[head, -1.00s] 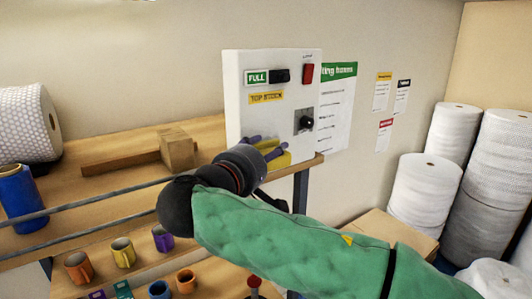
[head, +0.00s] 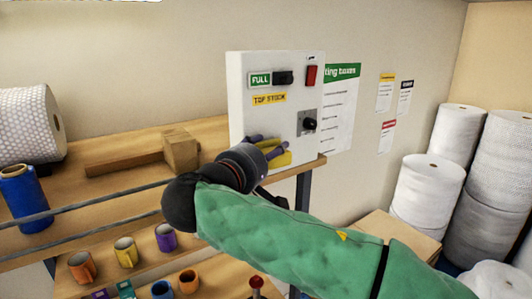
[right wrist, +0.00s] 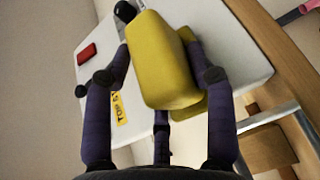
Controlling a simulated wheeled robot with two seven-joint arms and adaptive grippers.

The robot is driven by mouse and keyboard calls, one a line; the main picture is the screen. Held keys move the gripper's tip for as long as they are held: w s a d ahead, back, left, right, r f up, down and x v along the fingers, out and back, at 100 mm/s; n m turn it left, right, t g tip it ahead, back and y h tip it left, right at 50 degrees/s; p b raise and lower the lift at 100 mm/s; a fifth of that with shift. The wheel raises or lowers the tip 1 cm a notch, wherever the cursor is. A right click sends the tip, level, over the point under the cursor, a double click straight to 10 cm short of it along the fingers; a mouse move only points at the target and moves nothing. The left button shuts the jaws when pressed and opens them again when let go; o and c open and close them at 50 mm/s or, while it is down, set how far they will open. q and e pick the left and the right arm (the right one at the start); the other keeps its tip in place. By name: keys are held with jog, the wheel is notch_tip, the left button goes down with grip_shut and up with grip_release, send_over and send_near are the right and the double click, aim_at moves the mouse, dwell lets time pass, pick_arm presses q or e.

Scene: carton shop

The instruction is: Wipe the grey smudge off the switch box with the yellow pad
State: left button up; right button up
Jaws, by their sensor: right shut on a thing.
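The white switch box (head: 242,120) stands upright at the right end of the upper shelf. Its front carries a green FULL label, a yellow TOP STOCK label, a red switch and a black knob. My right gripper (head: 268,146) is at the lower front of the box, shut on the yellow pad (head: 282,160). In the right wrist view, the pad (right wrist: 160,62) sits between the fingers, in front of the box face (right wrist: 215,35). I cannot tell whether the pad touches the face. No grey smudge shows; the pad and gripper hide part of the lower face. My left gripper is out of view.
A wooden block (head: 180,150) on the shelf (head: 110,145) lies left of the box, with a blue roll (head: 25,198) and a bubble-wrap roll (head: 30,125) further left. Large white rolls (head: 428,188) stand at the right.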

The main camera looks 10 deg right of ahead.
jog(key=shift+w+d+b, duration=0.2)
jog(key=shift+d+b, duration=0.05)
jog(key=shift+d, duration=0.55)
jog(key=shift+w+d+b, duration=0.2)
jog(key=shift+d, duration=0.6)
jog(key=d, duration=0.1)
jog(key=w+d, duration=0.1)
jog(key=d+b, duration=0.1)
jog(key=shift+w+d, duration=0.2)
jog(key=shift+w, duration=0.15)
jog(key=shift+r, duration=0.1)
jog(key=shift+a, duration=0.1)
jog(key=shift+s+a, duration=0.45)
jog(key=shift+a, duration=0.7)
jog(key=shift+s+a, duration=0.45)
jog(key=shift+a, duration=0.7)
jog(key=shift+s+a, duration=0.45)
jog(key=shift+a, duration=0.7)
